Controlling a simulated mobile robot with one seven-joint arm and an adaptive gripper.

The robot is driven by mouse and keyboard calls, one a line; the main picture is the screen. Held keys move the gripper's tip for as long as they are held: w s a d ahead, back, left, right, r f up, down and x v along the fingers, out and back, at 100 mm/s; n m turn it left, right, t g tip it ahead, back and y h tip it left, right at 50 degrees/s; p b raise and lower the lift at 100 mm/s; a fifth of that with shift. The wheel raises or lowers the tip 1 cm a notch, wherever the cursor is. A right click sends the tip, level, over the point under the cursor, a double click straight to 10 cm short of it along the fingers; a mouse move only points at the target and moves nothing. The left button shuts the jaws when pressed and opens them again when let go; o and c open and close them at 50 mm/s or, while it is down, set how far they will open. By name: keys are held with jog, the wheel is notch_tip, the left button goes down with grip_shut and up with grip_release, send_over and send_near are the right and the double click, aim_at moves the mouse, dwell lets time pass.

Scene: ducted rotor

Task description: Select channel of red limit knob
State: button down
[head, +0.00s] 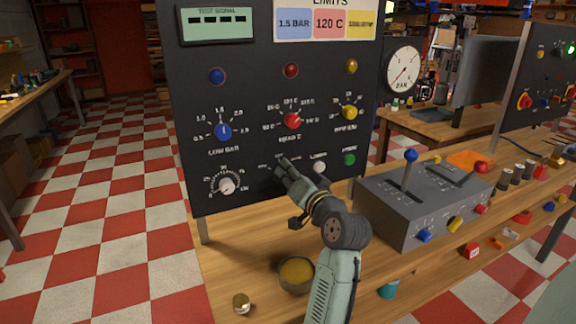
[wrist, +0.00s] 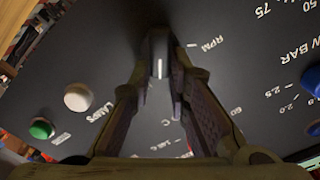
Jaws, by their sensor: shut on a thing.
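The black panel (head: 245,105) carries a red limit knob (head: 291,120) with a ring of white marks. A sign (head: 329,23) above shows 1.5 BAR in blue, 120 C in red and a yellow field. My gripper (head: 281,165) is at the lower middle of the panel, below the red knob. In the wrist view my gripper (wrist: 160,80) is shut on a black selector knob (wrist: 158,55) with a white pointer line. An RPM label lies beside it. The fingers hide part of the markings, so I cannot tell the selected channel.
A blue knob (head: 223,131), a yellow knob (head: 350,112) and a white dial (head: 227,185) surround the area. A white button (head: 319,167) and a green button (head: 349,159) sit close right of my gripper. A grey lever box (head: 420,205) stands on the bench at right.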

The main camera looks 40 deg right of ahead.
jog(key=m+p, duration=0.2)
jog(key=m, duration=0.2)
jog(key=shift+d+f+m+p, duration=0.2)
jog(key=shift+f+m+p, duration=0.1)
jog(key=shift+p, duration=0.1)
jog(key=shift+s, duration=0.1)
jog(key=c, duration=1.5)
grip_release()
jog(key=v, duration=1.2)
jog(key=shift+d, duration=0.1)
